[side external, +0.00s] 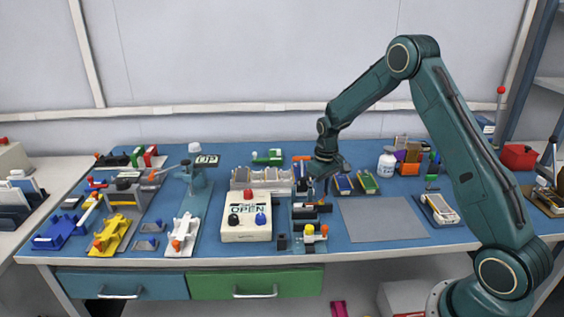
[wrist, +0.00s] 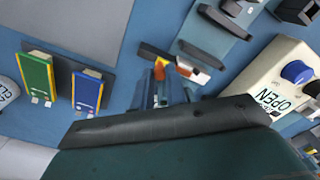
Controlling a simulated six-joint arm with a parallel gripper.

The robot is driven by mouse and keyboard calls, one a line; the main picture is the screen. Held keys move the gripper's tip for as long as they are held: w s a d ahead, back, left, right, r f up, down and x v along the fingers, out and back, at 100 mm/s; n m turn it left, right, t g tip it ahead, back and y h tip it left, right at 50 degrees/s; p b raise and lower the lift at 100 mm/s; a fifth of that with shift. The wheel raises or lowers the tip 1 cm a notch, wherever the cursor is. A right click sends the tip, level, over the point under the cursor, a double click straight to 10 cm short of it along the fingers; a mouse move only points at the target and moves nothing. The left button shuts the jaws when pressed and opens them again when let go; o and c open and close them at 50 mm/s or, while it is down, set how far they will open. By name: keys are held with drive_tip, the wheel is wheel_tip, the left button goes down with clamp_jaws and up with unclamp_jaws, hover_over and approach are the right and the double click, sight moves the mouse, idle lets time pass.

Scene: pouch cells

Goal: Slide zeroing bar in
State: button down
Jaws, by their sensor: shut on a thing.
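My gripper (wrist: 160,88) points down at the work, with its narrow fingers partly hidden by the wrist housing in the wrist view. It is shut on a small bar (wrist: 186,68), seemingly the zeroing bar, with dark, white and red parts. An orange piece shows right at the fingertips. In the side view my gripper (side external: 318,182) is just above the blue table, behind a small fixture (side external: 312,212) with dark blocks. The held bar is too small to make out there. Dark blocks on a blue-grey plate (wrist: 212,38) lie beside the bar in the wrist view.
A white box (side external: 246,222) with coloured buttons and "OPEN" on it stands left of the fixture. Blue and green pouch cells (side external: 356,183) lie to the right. A bare grey mat (side external: 385,220) is in front of them. A white bottle (side external: 386,166) stands behind.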

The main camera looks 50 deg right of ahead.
sight(312, 204)
drive_tip(key=shift+w+a, duration=1.1)
drive_tip(key=shift+w, duration=0.05)
drive_tip(key=c, duration=1.4)
unclamp_jaws()
drive_tip(key=shift+r, duration=0.1)
wheel_tip(312, 204, up, 14)
drive_tip(key=shift+s, duration=0.1)
